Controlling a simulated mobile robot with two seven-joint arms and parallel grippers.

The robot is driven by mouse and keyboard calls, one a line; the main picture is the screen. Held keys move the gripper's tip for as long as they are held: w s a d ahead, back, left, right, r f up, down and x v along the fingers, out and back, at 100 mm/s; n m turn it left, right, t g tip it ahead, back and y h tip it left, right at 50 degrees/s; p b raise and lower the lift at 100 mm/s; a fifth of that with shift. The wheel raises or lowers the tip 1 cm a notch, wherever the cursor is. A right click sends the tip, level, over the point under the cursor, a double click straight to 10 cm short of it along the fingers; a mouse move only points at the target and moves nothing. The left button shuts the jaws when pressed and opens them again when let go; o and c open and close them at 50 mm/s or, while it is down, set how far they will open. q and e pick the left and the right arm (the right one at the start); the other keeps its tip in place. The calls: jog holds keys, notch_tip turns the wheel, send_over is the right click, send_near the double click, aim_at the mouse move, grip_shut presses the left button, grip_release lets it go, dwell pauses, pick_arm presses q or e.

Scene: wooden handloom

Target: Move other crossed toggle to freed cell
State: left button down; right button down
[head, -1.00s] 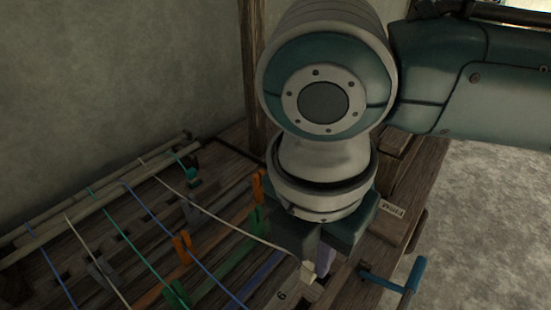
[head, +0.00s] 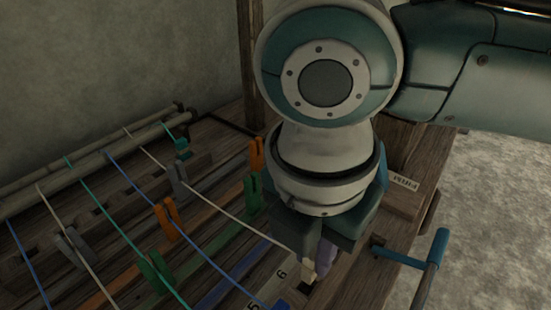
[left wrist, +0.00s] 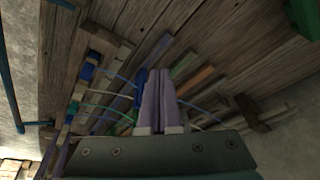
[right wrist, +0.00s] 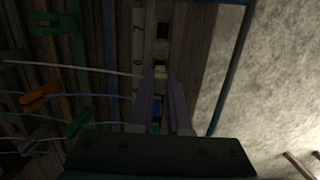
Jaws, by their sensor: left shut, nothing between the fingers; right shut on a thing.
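A cream toggle (head: 308,270) is at the end of a white thread, between the fingertips of my right gripper (head: 318,262). In the right wrist view the toggle (right wrist: 160,72) shows at the tips of the shut fingers (right wrist: 160,85), near a row of dark square cells (right wrist: 163,30). The head view shows it beside the strip (head: 268,287) marked 5 and 6; I cannot tell whether it touches the wood. A blue toggle (head: 283,305) shows at the bottom edge. In the left wrist view my left gripper (left wrist: 160,75) is shut and empty.
Orange (head: 165,218), green (head: 253,193) and grey pegs (head: 178,182) stand on the loom among the stretched threads. A blue-handled crank (head: 430,262) is right of my right gripper. A labelled wooden block (head: 403,200) lies behind the crank.

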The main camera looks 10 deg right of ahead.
pick_arm(q)
jog(key=shift+f+b, duration=0.6)
jog(key=shift+f, duration=0.05)
pick_arm(e)
jog(key=shift+f, duration=1.7)
pick_arm(q)
jog(key=shift+d, duration=0.1)
pick_arm(e)
jog(key=c, duration=0.8)
grip_release()
pick_arm(q)
jog(key=shift+r, duration=0.1)
pick_arm(e)
jog(key=shift+r, duration=0.1)
jog(key=r, duration=0.2)
jog(key=r+p, duration=0.1)
jog(key=r, duration=0.2)
jog(key=a+r+p, duration=0.1)
jog(key=r, duration=0.2)
jog(key=shift+s+r, duration=0.25)
jog(key=shift+s, duration=0.05)
pick_arm(q)
jog(key=shift+r+p, duration=0.3)
jog(key=shift+r, duration=0.9)
pick_arm(e)
jog(key=shift+s+r, duration=0.1)
jog(key=shift+r, duration=0.5)
